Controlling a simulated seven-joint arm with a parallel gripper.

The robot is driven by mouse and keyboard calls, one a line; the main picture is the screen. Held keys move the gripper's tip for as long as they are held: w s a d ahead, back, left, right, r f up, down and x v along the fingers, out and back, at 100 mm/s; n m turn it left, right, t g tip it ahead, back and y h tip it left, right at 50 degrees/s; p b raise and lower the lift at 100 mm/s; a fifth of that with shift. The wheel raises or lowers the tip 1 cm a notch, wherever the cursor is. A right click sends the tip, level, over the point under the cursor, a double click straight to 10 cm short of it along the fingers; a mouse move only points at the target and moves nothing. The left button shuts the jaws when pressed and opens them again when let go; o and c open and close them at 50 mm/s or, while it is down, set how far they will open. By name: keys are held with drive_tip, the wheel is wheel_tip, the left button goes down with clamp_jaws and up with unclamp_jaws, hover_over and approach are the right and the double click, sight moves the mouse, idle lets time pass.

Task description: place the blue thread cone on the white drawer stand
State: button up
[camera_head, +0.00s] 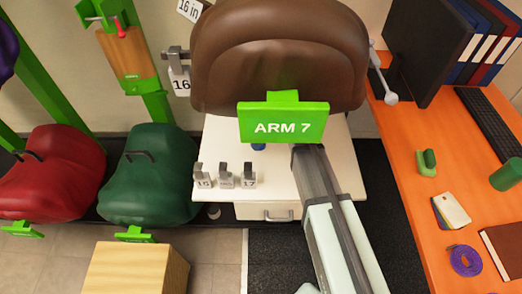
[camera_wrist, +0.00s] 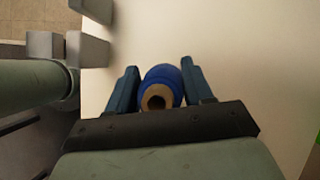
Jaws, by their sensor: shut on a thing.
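The blue thread cone (camera_wrist: 161,76) is between the two fingers of my gripper (camera_wrist: 160,69) in the wrist view, with its tan core end facing the camera. My gripper is shut on it. The white drawer stand (camera_head: 222,150) is in the middle of the head view, and its pale top (camera_wrist: 250,60) fills much of the wrist view behind the cone. A small blue patch (camera_head: 258,146) shows below the green ARM 7 sign, over the stand top; the sign hides most of my gripper there. I cannot tell whether the cone touches the stand.
Several grey numbered blocks (camera_head: 226,177) stand on the stand's left front. A brown saddle (camera_head: 280,50) and the ARM 7 sign (camera_head: 284,122) overhang the stand. Green (camera_head: 150,175) and red (camera_head: 50,175) saddles are left. An orange desk (camera_head: 400,150) is right.

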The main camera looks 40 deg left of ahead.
drive_tip(key=shift+f, duration=3.45)
drive_tip(key=shift+f, duration=0.15)
drive_tip(key=o, duration=1.1)
drive_tip(key=v, duration=1.2)
drive_tip(key=shift+w, duration=0.1)
